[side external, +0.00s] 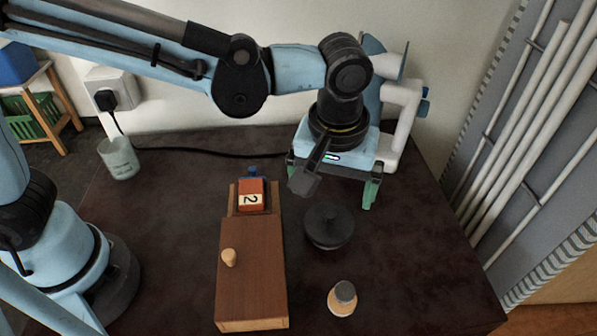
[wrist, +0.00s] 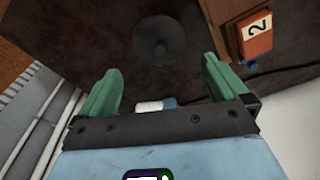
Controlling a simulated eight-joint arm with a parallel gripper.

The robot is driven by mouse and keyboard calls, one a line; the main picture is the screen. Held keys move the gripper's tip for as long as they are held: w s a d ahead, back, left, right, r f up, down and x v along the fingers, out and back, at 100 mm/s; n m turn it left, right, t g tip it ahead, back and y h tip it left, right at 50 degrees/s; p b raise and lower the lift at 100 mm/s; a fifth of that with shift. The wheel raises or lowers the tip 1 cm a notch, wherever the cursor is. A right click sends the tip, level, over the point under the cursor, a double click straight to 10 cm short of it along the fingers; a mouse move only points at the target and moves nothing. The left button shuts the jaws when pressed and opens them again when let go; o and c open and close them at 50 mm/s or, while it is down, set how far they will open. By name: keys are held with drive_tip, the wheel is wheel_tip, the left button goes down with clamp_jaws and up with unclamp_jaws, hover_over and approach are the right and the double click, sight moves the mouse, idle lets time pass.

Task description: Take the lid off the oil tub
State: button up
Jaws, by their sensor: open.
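The oil tub appears to be the low, round, dark pot (side external: 329,233) on the dark table, right of the wooden box. Its dark lid (side external: 328,216) sits on it, with a small raised knob in the middle. In the wrist view the lid (wrist: 152,32) shows from above, beyond my fingertips. My gripper (side external: 330,188) has its green fingers spread, with nothing between them. It is above and behind the tub, apart from it. The fingers also show wide open in the wrist view (wrist: 161,68).
A wooden box (side external: 250,265) with a knob stands left of the tub; a red block marked 2 (side external: 250,194) is at its far end. A small grey-capped jar (side external: 342,299) stands in front of the tub. A glass (side external: 119,158) is back left. The table's right side is clear.

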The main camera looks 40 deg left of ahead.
sight(330, 214)
drive_tip(key=shift+w+a+f, duration=0.1)
drive_tip(key=shift+w+f, duration=0.05)
drive_tip(key=shift+f, duration=1.2)
drive_tip(key=shift+w+a+f, duration=0.1)
drive_tip(key=shift+w+f, duration=0.1)
drive_tip(key=shift+f, duration=1.15)
drive_tip(key=shift+w+f, duration=0.15)
drive_tip(key=shift+f, duration=1.2)
drive_tip(key=shift+c, duration=0.2)
drive_tip(key=c, duration=0.6)
drive_tip(key=shift+r, duration=0.1)
drive_tip(key=shift+c, duration=0.2)
